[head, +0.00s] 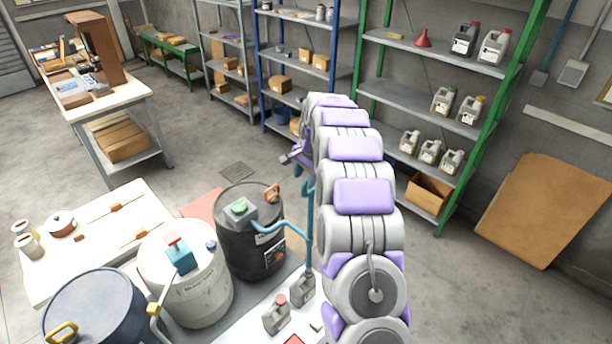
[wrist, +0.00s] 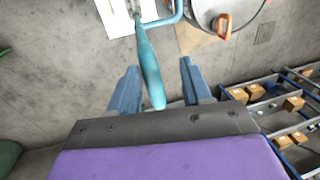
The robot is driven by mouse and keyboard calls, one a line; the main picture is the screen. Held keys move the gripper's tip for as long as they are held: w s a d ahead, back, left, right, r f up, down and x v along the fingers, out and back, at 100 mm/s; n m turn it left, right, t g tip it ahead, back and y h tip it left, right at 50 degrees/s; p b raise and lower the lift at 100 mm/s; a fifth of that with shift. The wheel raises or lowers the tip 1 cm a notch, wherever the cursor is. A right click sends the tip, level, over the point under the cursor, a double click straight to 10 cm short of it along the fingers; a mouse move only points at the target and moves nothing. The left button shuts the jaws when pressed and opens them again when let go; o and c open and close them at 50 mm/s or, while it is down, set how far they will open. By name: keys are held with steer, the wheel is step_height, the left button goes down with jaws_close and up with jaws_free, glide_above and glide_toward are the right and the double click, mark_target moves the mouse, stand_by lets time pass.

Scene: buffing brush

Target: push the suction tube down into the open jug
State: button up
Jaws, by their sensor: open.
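The blue suction tube (head: 309,222) stands upright beside the black drum, with a hose joining it to the green-topped pump (head: 240,209). Its lower end meets the mouth of a grey jug (head: 302,289); how far it reaches inside is unclear. A second grey jug (head: 277,315) with a red cap stands left of it. My gripper (head: 294,153) is above the tube, partly hidden by my arm. In the wrist view my gripper (wrist: 158,88) is open, with the tube's thick upper part (wrist: 150,68) between its spread fingers, apart from both.
The black drum (head: 250,245), a white drum (head: 195,290) and a dark blue drum (head: 95,315) stand close together at lower left. A white table (head: 95,235) is behind them. Metal shelving (head: 425,100) with bottles stands beyond my arm. Cardboard (head: 545,210) leans at right.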

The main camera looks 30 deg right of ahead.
steer(key=d, duration=0.4)
steer(key=shift+d+f, duration=0.15)
steer(key=shift+f, duration=0.15)
steer(key=c, duration=0.4)
steer(key=shift+d, duration=0.15)
steer(key=shift+c, duration=0.6)
steer(key=shift+w+a, duration=0.1)
steer(key=shift+a, duration=0.45)
steer(key=c, duration=0.3)
steer(key=shift+a, duration=0.65)
jaws_close()
steer(key=shift+d+r, duration=0.1)
